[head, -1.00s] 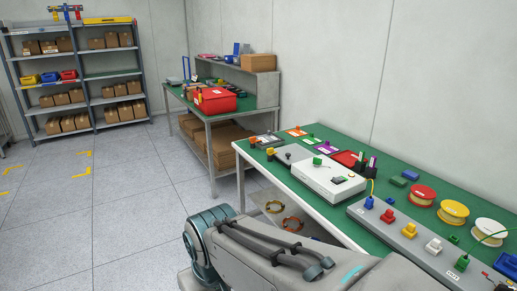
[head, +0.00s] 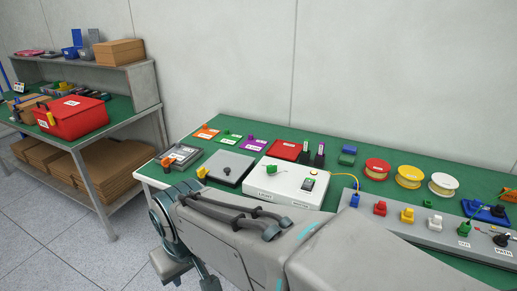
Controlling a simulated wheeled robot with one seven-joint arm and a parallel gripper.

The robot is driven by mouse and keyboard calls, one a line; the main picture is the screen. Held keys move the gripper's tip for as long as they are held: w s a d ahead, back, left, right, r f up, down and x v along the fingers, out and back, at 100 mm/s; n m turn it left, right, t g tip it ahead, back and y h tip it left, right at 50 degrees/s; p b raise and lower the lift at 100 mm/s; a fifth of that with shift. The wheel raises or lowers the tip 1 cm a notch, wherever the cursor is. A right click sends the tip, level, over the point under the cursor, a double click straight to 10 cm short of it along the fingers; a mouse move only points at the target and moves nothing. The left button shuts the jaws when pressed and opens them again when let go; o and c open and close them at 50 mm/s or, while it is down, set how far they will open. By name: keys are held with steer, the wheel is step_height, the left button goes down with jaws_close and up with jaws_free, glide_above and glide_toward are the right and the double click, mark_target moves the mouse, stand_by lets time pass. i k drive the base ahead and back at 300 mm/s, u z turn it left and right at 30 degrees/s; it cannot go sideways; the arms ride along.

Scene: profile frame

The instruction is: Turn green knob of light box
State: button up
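The light box (head: 289,184) is a white box on the green-topped table, in the middle of the head view. It has a label on its front. The green knob (head: 271,168) sits on its top at the left.
A grey box with a black knob (head: 231,168) stands left of the light box. A grey strip with coloured plugs (head: 430,230) lies to the right, with spools (head: 409,177) behind it. A second table with a red toolbox (head: 72,116) stands at left.

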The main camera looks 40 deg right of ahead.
mark_target(271, 169)
steer(key=z, duration=0.85)
steer(key=i, duration=0.85)
steer(key=z, duration=0.75)
